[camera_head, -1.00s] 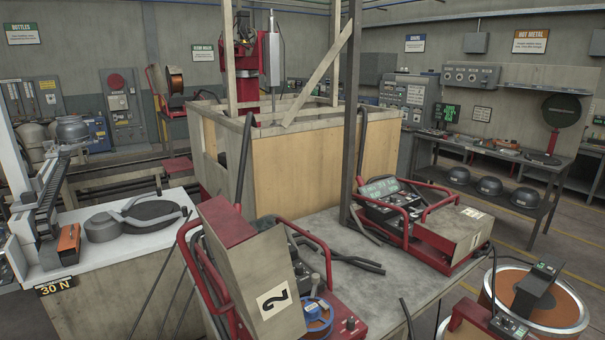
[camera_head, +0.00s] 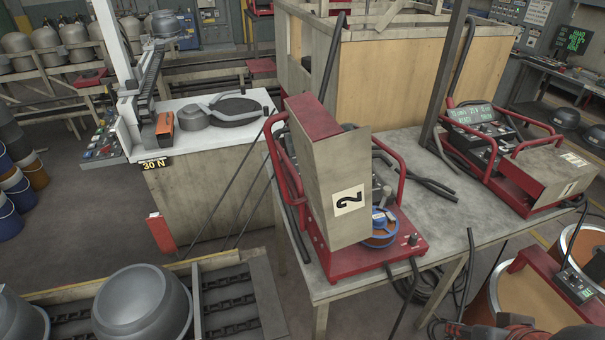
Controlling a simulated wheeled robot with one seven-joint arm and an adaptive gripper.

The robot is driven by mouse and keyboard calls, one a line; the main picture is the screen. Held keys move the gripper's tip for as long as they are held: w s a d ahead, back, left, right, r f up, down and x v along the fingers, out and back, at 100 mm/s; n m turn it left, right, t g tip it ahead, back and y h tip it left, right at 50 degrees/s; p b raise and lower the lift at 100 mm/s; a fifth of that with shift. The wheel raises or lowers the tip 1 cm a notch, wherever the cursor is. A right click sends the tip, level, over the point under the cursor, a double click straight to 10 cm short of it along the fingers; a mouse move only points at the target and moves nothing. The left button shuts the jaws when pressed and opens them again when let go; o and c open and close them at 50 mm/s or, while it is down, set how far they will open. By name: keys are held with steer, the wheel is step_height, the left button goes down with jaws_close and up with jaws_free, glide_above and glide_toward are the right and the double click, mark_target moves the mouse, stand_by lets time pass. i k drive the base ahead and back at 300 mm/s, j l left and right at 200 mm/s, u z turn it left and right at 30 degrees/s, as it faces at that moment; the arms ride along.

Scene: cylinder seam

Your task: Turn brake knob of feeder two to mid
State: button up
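Feeder two (camera_head: 338,190) stands on a grey metal table in the middle of the view. It has a red frame and a tall tan cover marked "2". A blue-rimmed wire spool (camera_head: 381,240) sits low at its right, partly hidden behind the cover. A small dark knob (camera_head: 412,239) shows on the red base right of the spool. A grey lever-like part shows just above the spool. I cannot tell which of these is the brake knob, and no setting marks are readable. My gripper cannot be made out in this view.
Feeder one (camera_head: 530,165), with a green-lit display, stands on the same table (camera_head: 447,212) at the right. Black cables lie between the feeders and hang over the front edge. Large copper-coloured reels (camera_head: 530,300) stand at lower right. Grey cylinders (camera_head: 143,303) sit on a chain conveyor at lower left.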

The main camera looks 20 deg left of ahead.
mark_target(413, 237)
steer(key=l+u, duration=0.75)
steer(key=k+l+u, duration=0.1)
steer(key=l+u, duration=0.3)
